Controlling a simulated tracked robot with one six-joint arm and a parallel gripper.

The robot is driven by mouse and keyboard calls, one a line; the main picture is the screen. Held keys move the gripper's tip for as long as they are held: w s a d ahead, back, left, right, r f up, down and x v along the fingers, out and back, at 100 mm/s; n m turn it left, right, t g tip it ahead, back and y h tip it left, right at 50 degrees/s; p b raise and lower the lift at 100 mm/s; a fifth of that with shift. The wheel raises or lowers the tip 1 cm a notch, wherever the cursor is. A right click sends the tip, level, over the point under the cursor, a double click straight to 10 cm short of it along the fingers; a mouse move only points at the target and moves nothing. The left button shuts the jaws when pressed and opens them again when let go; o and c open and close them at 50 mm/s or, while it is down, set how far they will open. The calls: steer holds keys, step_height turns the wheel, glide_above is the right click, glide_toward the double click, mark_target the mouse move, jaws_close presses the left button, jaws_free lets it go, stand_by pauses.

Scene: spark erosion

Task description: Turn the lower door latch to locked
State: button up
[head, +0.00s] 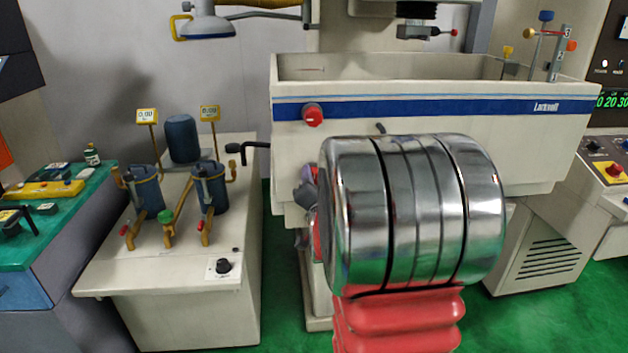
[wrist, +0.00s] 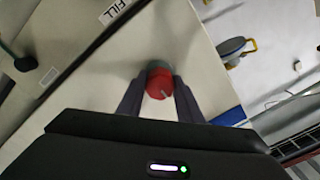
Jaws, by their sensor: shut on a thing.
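The lower door latch (wrist: 160,80) is a red round knob with a pale pointer mark, on the pale tank front in the wrist view. My gripper (wrist: 160,92) has its two dark fingers on either side of the knob, shut on it. The knob's mark points obliquely to the lower left or upper right. In the head view my arm hides the lower latch and most of my gripper. Another red latch knob (head: 312,115) shows on the blue stripe of the tank (head: 430,165), above my arm.
A pump cabinet (head: 190,265) with gauges and blue filter canisters stands left of the tank. A black crank handle (head: 246,148) sticks out at the tank's left side. A control panel (head: 608,165) is at the right. Green floor (head: 545,320) shows in front.

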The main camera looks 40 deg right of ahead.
steer(key=shift+d, duration=0.1)
steer(key=n, duration=0.4)
steer(key=shift+f, duration=0.1)
steer(key=n, duration=0.9)
steer(key=shift+n, duration=2.5)
steer(key=o, duration=1)
steer(key=shift+o, duration=0.2)
